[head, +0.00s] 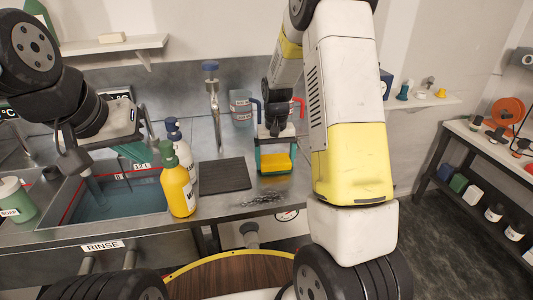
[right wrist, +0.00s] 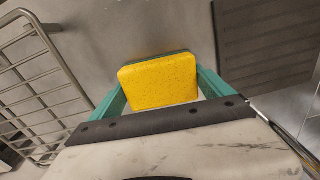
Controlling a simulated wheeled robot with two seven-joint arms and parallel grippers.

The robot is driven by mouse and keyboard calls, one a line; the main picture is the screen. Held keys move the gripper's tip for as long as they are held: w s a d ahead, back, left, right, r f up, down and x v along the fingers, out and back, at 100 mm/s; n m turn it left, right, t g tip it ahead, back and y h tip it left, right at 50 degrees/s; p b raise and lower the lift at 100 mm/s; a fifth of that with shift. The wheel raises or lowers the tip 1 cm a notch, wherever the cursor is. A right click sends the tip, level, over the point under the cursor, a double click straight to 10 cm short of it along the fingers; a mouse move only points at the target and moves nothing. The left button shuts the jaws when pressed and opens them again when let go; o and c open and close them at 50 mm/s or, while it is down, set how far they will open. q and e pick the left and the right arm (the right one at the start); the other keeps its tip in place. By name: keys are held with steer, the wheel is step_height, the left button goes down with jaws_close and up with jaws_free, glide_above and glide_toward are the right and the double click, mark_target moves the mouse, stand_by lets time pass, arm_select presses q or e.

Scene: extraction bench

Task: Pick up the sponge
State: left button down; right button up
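The yellow sponge (head: 275,162) is at the counter's front, right of the black mat, and has a darker green layer. It also shows in the right wrist view (right wrist: 160,82), between the two teal fingers of my right gripper (right wrist: 163,88). The fingers sit against its left and right sides with no clear gap, so the gripper appears shut on it. In the head view my right gripper (head: 275,155) points down over the counter. Whether the sponge touches the counter is unclear. My left gripper (head: 112,150) hangs above the rinse sink; its finger opening is unclear.
A yellow bottle (head: 178,183) and a white-labelled bottle behind it stand left of the black mat (head: 224,175). The rinse sink (head: 118,198) is further left. A wire rack (right wrist: 35,85) is at the left of the right wrist view. A shelving unit (head: 490,150) stands at right.

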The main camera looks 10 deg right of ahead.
mark_target(275, 159)
steer(key=shift+r, duration=0.15)
steer(key=shift+c, duration=0.2)
steer(key=shift+r, duration=0.25)
step_height(275, 159, up, 3)
steer(key=shift+r, duration=0.1)
steer(key=s+a, duration=0.3)
steer(key=s, duration=0.1)
steer(key=s+a, duration=0.3)
steer(key=s, duration=0.1)
steer(key=s+a+r, duration=0.1)
steer(key=s+a, duration=0.3)
steer(key=shift+s, duration=0.3)
